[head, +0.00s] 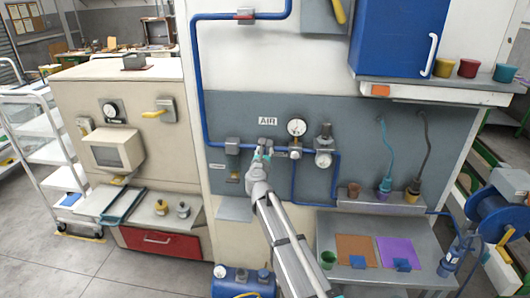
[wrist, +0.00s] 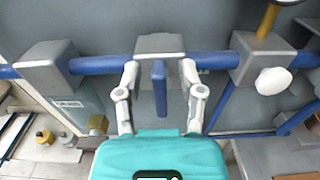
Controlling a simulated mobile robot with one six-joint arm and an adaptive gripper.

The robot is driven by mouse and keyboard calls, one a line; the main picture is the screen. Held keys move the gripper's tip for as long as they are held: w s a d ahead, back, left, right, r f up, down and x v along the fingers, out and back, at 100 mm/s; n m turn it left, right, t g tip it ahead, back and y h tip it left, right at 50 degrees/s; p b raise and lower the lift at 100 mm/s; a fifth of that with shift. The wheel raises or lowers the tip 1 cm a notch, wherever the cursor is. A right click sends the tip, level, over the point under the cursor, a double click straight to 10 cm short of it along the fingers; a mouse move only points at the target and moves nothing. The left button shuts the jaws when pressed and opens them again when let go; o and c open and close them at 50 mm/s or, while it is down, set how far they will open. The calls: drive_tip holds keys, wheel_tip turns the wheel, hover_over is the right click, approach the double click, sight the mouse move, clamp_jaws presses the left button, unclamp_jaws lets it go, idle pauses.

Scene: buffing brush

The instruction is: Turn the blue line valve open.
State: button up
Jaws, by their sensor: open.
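The blue line valve has a grey body (wrist: 160,45) on the blue pipe (wrist: 100,65) and a blue lever (wrist: 159,90). In the wrist view the lever points down the picture, crosswise to the pipe. My gripper (wrist: 160,74) is open, with one finger on each side of the lever. Gaps show between the lever and both fingers. In the head view my gripper (head: 262,155) is at the pipe on the grey panel, below the AIR sign (head: 268,121), and hides the valve.
A round gauge (head: 296,127) and a regulator (head: 324,150) sit just right of my gripper. A grey pipe block (head: 232,146) is to its left. A small shelf (head: 375,205) and a bench (head: 330,225) stand lower right. A blue tank (head: 240,283) is below.

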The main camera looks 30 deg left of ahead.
clamp_jaws()
drive_tip(key=shift+s, duration=0.1)
idle(0.4)
drive_tip(key=n, duration=0.4)
drive_tip(key=shift+s+a, duration=0.15)
drive_tip(key=shift+a+f+n+b, duration=0.15)
drive_tip(key=shift+f+n+b, duration=0.1)
drive_tip(key=shift+n, duration=2.1)
drive_tip(key=shift+a+f+n+b, duration=0.1)
drive_tip(key=shift+f+n+b, duration=0.15)
drive_tip(key=shift+n, duration=2.05)
drive_tip(key=shift+a+f+n+b, duration=0.15)
drive_tip(key=shift+f+n+b, duration=0.1)
drive_tip(key=shift+n, duration=2.1)
